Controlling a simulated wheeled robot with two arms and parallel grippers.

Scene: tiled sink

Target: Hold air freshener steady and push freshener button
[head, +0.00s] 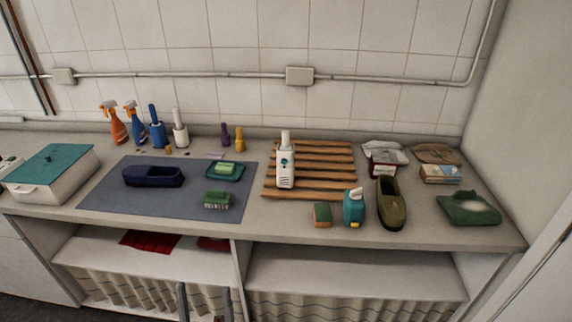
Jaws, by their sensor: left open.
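The air freshener (286,172) looks like a white upright bottle-shaped device with a small teal button (284,162) on its front. It stands on the left part of a slatted wooden rack (325,172) on the counter. My left gripper (204,300) shows at the bottom edge as two dark grey fingers, apart and empty. It is in front of and below the counter edge, well away from the air freshener. My right gripper is not in view.
A soap dish (225,172), a brush (216,200) and a dark blue shoe (152,176) lie on a grey mat (120,202). Spray bottles (117,128) stand behind.

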